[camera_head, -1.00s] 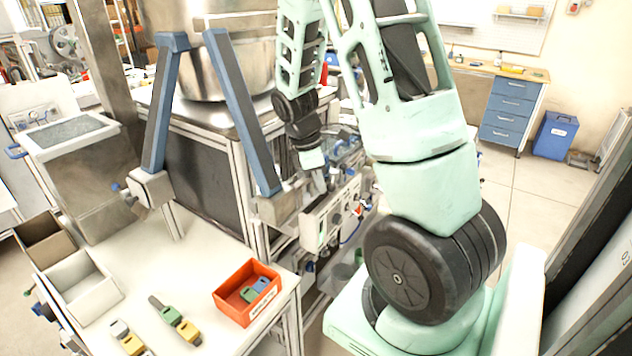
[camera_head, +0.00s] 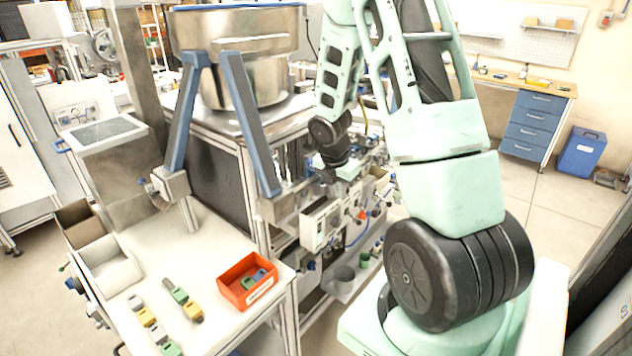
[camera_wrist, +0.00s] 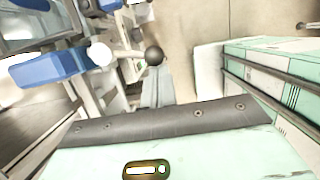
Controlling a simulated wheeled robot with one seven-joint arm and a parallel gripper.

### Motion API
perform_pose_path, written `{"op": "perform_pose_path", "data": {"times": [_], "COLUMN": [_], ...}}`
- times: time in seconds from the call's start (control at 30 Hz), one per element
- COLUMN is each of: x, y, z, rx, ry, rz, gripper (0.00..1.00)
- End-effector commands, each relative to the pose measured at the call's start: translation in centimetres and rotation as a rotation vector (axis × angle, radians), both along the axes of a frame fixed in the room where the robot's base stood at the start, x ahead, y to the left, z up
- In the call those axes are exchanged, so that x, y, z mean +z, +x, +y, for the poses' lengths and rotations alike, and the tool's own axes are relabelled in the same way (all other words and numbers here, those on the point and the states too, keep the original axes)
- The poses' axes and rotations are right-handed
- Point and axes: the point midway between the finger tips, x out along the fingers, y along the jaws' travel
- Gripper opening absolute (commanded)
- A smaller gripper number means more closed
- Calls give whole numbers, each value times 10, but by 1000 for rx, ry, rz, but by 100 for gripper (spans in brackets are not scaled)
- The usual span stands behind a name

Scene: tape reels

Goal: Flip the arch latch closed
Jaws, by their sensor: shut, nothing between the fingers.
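The blue and grey arch (camera_head: 249,110) stands raised in front of the steel bowl in the head view. Its two long legs spread down to grey brackets at the table's back edge, the left bracket (camera_head: 170,185) and the right bracket (camera_head: 277,206). My gripper (camera_head: 347,173) is to the right of the arch, apart from it, over the instrument panel. It looks small there and its fingertips are hard to make out. It is shut and empty. In the wrist view a blue bar end (camera_wrist: 48,68) shows at left; I cannot tell if it is part of the arch.
An orange bin (camera_head: 246,282) with small parts sits on the white table (camera_head: 215,245). Several coloured parts lie at its front, and two open trays (camera_head: 105,262) stand at left. The steel bowl (camera_head: 240,80) rises behind the arch. The instrument panel (camera_head: 322,224) is below my gripper.

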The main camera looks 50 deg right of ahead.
Motion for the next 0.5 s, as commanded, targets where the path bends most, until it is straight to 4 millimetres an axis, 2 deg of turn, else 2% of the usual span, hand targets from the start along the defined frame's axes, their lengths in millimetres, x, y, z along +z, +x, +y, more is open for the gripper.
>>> {"op": "perform_pose_path", "data": {"times": [0.07, 0.5], "x": [2, 1], "y": [-3, 4], "z": [-4, -3], "rx": [53, 43], "ry": [1, 0], "rz": [0, 0], "gripper": [0, 0]}}
